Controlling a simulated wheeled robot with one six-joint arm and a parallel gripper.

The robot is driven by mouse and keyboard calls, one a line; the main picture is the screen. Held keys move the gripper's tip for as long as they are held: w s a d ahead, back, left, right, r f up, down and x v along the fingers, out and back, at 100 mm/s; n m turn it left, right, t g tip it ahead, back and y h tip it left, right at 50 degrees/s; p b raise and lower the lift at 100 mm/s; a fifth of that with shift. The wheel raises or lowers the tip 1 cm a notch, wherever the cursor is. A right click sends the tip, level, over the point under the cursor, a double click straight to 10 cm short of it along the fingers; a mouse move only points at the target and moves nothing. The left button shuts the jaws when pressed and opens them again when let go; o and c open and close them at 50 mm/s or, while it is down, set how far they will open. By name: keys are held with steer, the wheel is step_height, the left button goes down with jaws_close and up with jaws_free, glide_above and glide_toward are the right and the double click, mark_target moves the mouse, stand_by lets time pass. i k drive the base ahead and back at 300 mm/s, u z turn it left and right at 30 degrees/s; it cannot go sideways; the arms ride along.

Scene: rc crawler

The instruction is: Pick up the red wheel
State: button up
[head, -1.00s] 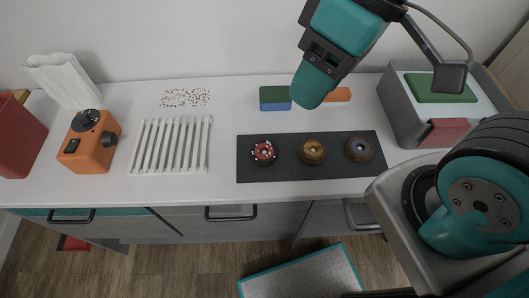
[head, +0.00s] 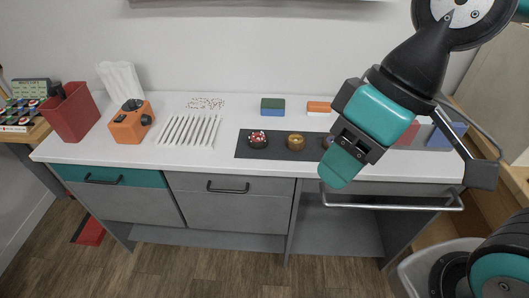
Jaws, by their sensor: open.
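The red wheel (head: 257,139), dark with a red and white hub, lies at the left end of a dark mat (head: 247,153) on the white counter. A gold-hubbed wheel (head: 296,142) sits to its right. A third wheel (head: 327,141) at the mat's right is partly hidden by my gripper. My gripper (head: 338,172) is open and empty, with its teal end hanging in front of the counter's front edge, right of the red wheel and apart from it. The gap between its fingers is hard to see from here.
On the counter are a white rack (head: 188,131), an orange box (head: 131,122), a red bin (head: 72,112), a green-blue block (head: 272,107) and an orange block (head: 319,108). An open bay with a metal handle (head: 390,207) is below right. A wooden table (head: 38,131) stands at far left.

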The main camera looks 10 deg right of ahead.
mark_target(255, 143)
steer(key=z, duration=1.25)
steer(key=i, duration=0.8)
steer(key=u, duration=2.45)
